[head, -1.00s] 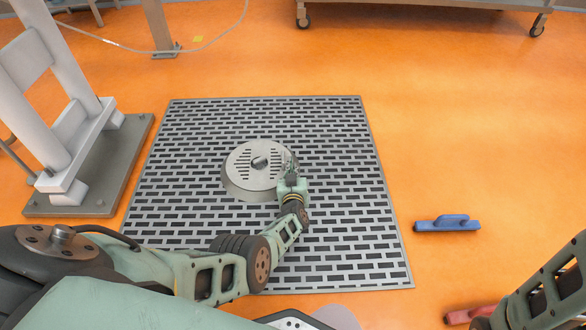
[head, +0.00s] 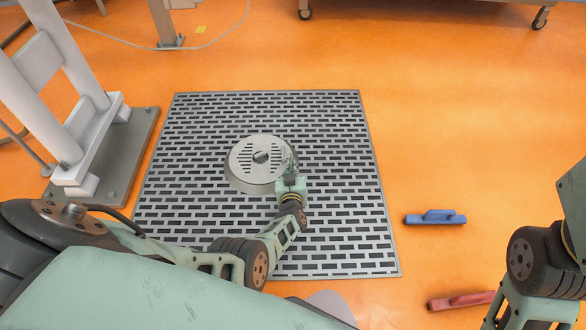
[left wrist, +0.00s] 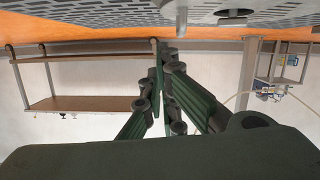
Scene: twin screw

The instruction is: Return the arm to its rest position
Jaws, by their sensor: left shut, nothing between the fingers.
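My left gripper (head: 289,160) is over the perforated grey floor plate (head: 340,240), at the right edge of the round slotted metal cap (head: 248,178) with a dark knob in its centre. In the left wrist view its fingers (left wrist: 168,50) are drawn together with nothing between them. The cap also shows in that view at the top (left wrist: 205,14). I cannot tell whether the fingertips touch the cap. Part of my right arm shows at the right edge of the head view, but its gripper is out of view.
A blue float-like tool (head: 436,217) and a red one (head: 461,301) lie on the orange floor right of the plate. A white post frame on a grey base (head: 140,140) stands at the left. A wheeled table (head: 430,3) is at the back.

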